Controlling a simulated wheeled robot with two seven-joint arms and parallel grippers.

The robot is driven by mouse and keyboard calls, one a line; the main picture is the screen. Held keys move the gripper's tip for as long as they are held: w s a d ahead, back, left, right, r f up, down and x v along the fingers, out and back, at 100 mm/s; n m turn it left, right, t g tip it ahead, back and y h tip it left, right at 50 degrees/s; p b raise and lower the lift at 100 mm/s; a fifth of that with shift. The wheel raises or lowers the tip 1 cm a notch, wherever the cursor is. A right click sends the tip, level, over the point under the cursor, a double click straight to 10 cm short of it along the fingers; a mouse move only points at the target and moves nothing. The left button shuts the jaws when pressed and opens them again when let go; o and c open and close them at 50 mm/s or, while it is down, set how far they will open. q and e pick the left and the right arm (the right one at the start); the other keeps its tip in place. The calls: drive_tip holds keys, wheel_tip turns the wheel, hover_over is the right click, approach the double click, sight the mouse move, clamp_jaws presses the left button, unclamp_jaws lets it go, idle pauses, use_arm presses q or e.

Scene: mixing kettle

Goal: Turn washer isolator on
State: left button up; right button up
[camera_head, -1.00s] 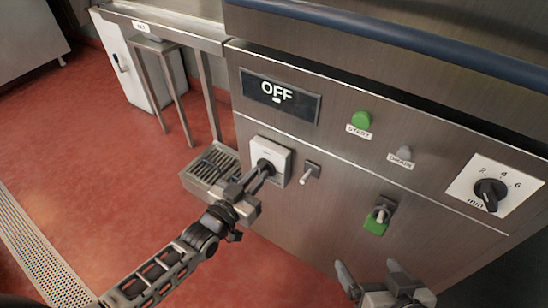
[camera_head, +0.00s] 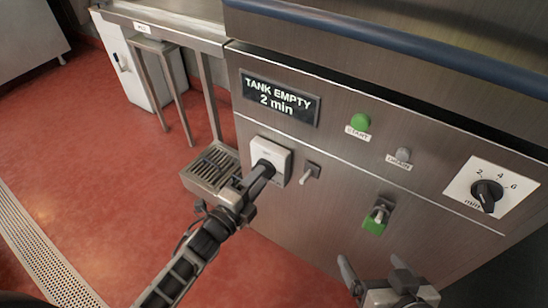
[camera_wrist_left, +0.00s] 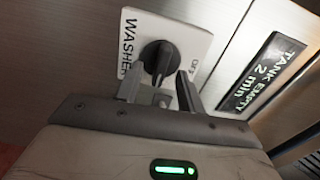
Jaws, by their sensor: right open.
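The washer isolator is a white square plate (camera_head: 283,158) with a black round knob, low on the steel front panel. In the left wrist view the plate (camera_wrist_left: 196,39) reads WASHER, and the ridged knob (camera_wrist_left: 158,58) stands between my fingers. My left gripper (camera_head: 262,172) is at the knob; its fingertips (camera_wrist_left: 160,88) stand apart on either side of the knob's ridge, with gaps seeming to show. The display (camera_head: 281,98) above reads TANK EMPTY 2 min. My right gripper (camera_head: 376,277) is open and empty at the bottom of the head view.
Right of the isolator are a small toggle switch (camera_head: 310,173), a green START button (camera_head: 360,122), a grey button (camera_head: 403,155), a green-based switch (camera_head: 377,219) and a minutes dial (camera_head: 487,192). A slatted metal tray (camera_head: 210,168) juts out at left, near my left arm.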

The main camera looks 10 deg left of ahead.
use_arm(q)
drive_tip(key=p+v, duration=0.1)
drive_tip(key=v, duration=0.5)
drive_tip(key=shift+s+p, duration=0.25)
drive_tip(key=shift+p, duration=0.05)
